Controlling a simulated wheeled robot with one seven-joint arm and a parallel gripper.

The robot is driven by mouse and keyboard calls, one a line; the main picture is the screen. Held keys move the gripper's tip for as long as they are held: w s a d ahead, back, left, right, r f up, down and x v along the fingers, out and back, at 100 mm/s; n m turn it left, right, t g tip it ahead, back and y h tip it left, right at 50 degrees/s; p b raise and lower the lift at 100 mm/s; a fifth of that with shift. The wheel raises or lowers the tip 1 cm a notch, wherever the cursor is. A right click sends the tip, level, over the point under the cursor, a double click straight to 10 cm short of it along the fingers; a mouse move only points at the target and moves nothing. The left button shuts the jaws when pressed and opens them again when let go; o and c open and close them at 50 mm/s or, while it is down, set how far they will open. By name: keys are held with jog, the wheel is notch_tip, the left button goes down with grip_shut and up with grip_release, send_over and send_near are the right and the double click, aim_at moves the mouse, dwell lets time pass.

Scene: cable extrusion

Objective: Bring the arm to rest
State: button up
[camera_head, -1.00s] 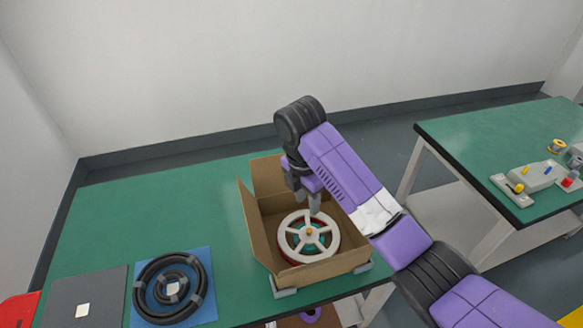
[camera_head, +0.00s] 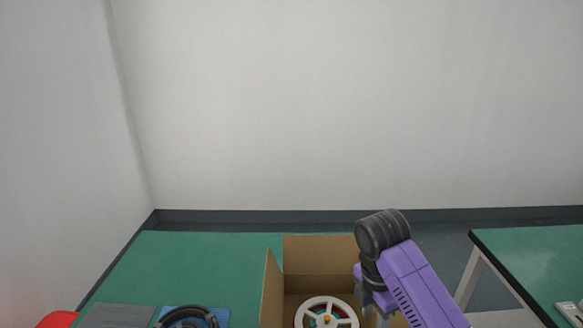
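My purple and black arm comes in from the lower right of the head view. My gripper (camera_head: 379,304) hangs down at the right side of an open cardboard box (camera_head: 320,255). Its fingertips are small and partly cut off by the lower edge, so I cannot tell whether it is open or shut. A white spoked spool (camera_head: 325,305) with a red and green inside lies in the box, left of my gripper and apart from it. The lower part of the box is out of the picture.
The box stands on a green table (camera_head: 200,262). A coiled black cable (camera_head: 188,315) on a blue mat and a grey panel (camera_head: 118,316) lie to the left, with a red object (camera_head: 57,319) at the corner. Another green table (camera_head: 530,255) stands at the right.

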jog(key=w+a+r+m+t+y, duration=0.4)
jog(key=w+a+r+m+t, duration=0.1)
jog(key=w+a+m+t, duration=0.45)
jog(key=s+d+m+t+h, duration=0.1)
jog(key=s+d+m, duration=0.2)
jog(key=s, duration=1.4)
jog(key=s+d+m+t+h, duration=0.1)
jog(key=s+d+m, duration=0.3)
jog(key=s, duration=1.4)
jog(key=s+d+m+t, duration=0.2)
jog(key=s+d+m, duration=0.2)
jog(key=s, duration=1.3)
jog(key=shift+s+f+m+t+h, duration=0.3)
jog(key=shift+f+m+t+h, duration=0.1)
jog(key=shift+m, duration=0.55)
